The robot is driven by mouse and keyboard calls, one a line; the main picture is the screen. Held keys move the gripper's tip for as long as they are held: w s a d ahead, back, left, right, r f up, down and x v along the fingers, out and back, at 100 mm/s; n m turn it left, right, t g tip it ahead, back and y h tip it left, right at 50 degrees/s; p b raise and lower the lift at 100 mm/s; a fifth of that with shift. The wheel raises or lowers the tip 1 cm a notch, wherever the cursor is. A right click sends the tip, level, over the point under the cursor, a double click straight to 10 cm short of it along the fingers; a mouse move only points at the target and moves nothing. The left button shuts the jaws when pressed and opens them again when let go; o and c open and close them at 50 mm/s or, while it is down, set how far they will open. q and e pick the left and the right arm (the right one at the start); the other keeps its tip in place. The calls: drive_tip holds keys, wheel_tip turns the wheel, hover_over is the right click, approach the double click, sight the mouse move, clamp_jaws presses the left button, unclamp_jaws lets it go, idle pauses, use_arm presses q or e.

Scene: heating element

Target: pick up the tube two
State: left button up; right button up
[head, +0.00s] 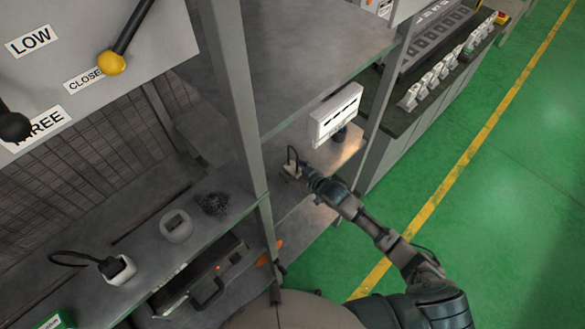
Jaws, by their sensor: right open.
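No tube labelled two can be made out in the head view. My right arm reaches from the lower right to the lower shelf (285,205) behind the grey upright post. My right gripper (293,165) is small in the picture, just above that shelf, below and left of a white box with dark slots (336,115). It is open. A small pale piece lies at its fingers, and I cannot tell whether they touch it. A dark round object (340,135) shows partly under the white box. My left gripper is not in view.
A grey upright post (238,110) stands left of my right gripper. On the left bench are a round grey holder (177,226), a dark mesh clump (213,203) and a white socket with a black cable (119,269). A black case (200,280) sits below. Green floor (480,210) is open at right.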

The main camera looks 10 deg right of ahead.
drive_tip(key=c, duration=1.4)
drive_tip(key=shift+o, duration=0.2)
drive_tip(key=shift+d, duration=0.1)
drive_tip(key=shift+r, duration=0.15)
